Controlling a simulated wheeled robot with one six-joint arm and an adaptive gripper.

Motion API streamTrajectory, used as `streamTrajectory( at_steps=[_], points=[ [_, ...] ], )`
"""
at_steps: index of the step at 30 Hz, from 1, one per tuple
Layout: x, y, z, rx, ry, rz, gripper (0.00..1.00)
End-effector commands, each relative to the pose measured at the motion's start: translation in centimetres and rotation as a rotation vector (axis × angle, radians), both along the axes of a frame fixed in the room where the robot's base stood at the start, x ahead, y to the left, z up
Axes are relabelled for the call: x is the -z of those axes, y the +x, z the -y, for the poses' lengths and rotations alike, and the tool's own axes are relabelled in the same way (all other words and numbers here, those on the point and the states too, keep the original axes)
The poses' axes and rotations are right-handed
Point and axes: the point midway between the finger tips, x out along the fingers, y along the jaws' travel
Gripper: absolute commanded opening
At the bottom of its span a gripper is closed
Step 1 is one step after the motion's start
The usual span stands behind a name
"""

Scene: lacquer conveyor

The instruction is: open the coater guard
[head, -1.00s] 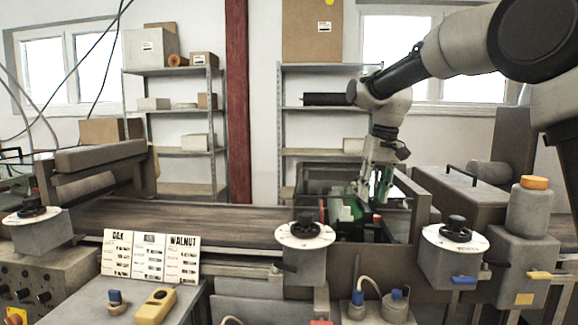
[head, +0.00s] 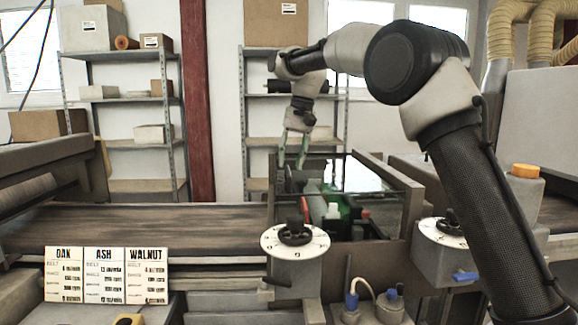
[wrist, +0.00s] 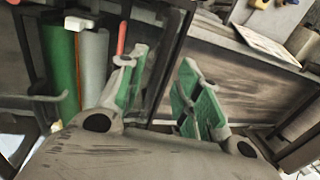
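The coater (head: 345,212) stands across the conveyor, with green, black and red parts inside its frame. A clear dark-edged panel, apparently its guard (head: 358,176), covers its upper back part and shows a bright reflection; I cannot tell whether it is shut or partly raised. My gripper (head: 292,166) points down at the coater's left side. In the wrist view its two green-padded fingers (wrist: 162,100) are spread with nothing between them. A green roller (wrist: 58,70), a grey roller (wrist: 93,70) and a red rod (wrist: 121,38) lie beyond the left finger. Contact with the guard is not visible.
A dial (head: 295,240) stands before the coater, and another dial (head: 443,232) is partly behind my arm. The brown conveyor belt (head: 150,228) runs left. Wood cards (head: 105,275) stand in front. A shelf (head: 122,120) stands against the wall.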

Motion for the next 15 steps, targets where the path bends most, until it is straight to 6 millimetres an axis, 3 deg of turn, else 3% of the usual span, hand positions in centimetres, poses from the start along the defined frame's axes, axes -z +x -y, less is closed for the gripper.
streamTrajectory(
  at_steps=[6, 14, 15],
  points=[
    [2.0, 0.0, -0.4, -0.001, 0.000, 0.001, 0.34],
    [2.2, 0.0, -0.5, -0.001, 0.000, 0.001, 0.34],
    [2.2, 0.0, -0.5, -0.001, 0.000, 0.001, 0.28]
  ],
)
